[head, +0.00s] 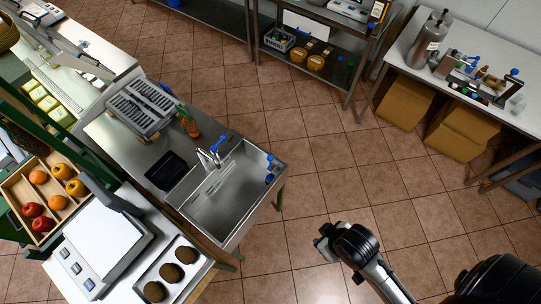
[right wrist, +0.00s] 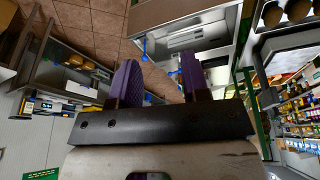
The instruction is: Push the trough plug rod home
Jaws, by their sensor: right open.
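The steel trough (head: 225,200) is a sink set in a counter, with a tap (head: 208,157) at its back edge. Two small blue-ended fittings, an upper one (head: 270,159) and a lower one (head: 269,178), sit at its right side; I cannot tell which is the plug rod. My right gripper (head: 323,243) is over the floor to the right of the trough, apart from it. In the right wrist view its purple fingers (right wrist: 158,78) are spread and empty, with the trough (right wrist: 195,28) beyond them. My left gripper is not in view.
A white scale (head: 100,238) and a tray of brown round items (head: 170,272) lie left of the trough. A grey crate (head: 145,105) and a black tray (head: 166,170) stand on the counter. The tiled floor (head: 330,160) between trough and right-hand table (head: 480,80) is clear.

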